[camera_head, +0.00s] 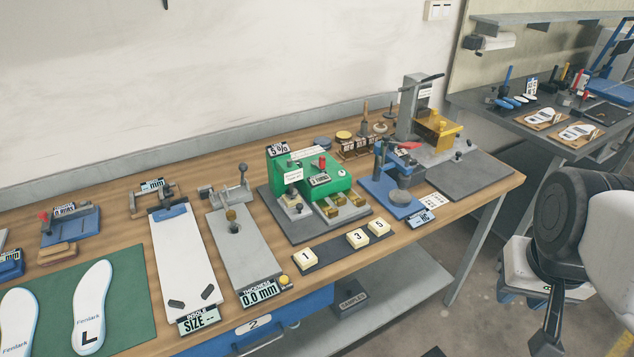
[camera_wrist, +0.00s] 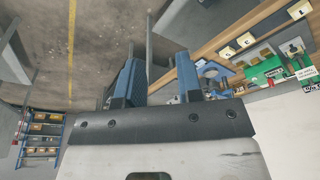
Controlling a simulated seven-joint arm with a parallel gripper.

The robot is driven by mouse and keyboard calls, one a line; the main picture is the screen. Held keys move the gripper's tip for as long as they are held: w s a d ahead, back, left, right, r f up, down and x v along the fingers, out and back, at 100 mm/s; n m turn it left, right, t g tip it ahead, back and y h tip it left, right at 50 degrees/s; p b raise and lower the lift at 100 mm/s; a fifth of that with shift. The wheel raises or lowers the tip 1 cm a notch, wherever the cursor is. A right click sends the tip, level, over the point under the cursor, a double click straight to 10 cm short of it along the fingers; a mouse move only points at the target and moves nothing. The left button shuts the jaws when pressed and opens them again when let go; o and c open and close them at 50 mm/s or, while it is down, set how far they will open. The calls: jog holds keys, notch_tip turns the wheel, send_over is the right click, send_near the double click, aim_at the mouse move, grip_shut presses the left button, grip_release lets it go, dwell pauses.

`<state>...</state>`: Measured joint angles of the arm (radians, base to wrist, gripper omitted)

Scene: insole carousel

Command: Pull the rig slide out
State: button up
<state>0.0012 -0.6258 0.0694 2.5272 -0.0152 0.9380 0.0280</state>
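A green rig (camera_head: 318,178) with a red knob, small displays and brass blocks at its front stands on a dark grey base on the bench. A small grey block with a dark knob (camera_head: 296,206) sits at its front left; I cannot tell for certain whether this is the rig slide. The green rig also shows upside down at the right of the wrist view (camera_wrist: 264,73). My gripper (camera_wrist: 156,78) is open and empty, its two blue fingers apart. In the head view it hangs at the right, off the bench end, well away from the rig.
Number blocks lie on a dark strip (camera_head: 328,256) before the rig. A blue press (camera_head: 392,195) and a grey fixture with a yellow block (camera_head: 437,130) stand right of it. A grey plate with a post (camera_head: 240,250) is left. Open floor lies beyond the bench end.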

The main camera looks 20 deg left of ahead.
jog(key=shift+o, duration=1)
jog(key=shift+w+a, duration=0.2)
jog(key=shift+w, duration=0.2)
jog(key=w+a, duration=0.6)
jog(key=w, duration=0.5)
jog(key=t, duration=0.2)
send_near(299, 205)
jog(key=shift+w+d+f, duration=0.1)
jog(key=shift+w+f, duration=0.15)
jog(key=shift+f, duration=0.25)
jog(key=shift+f, duration=0.1)
jog(key=shift+x, duration=3.75)
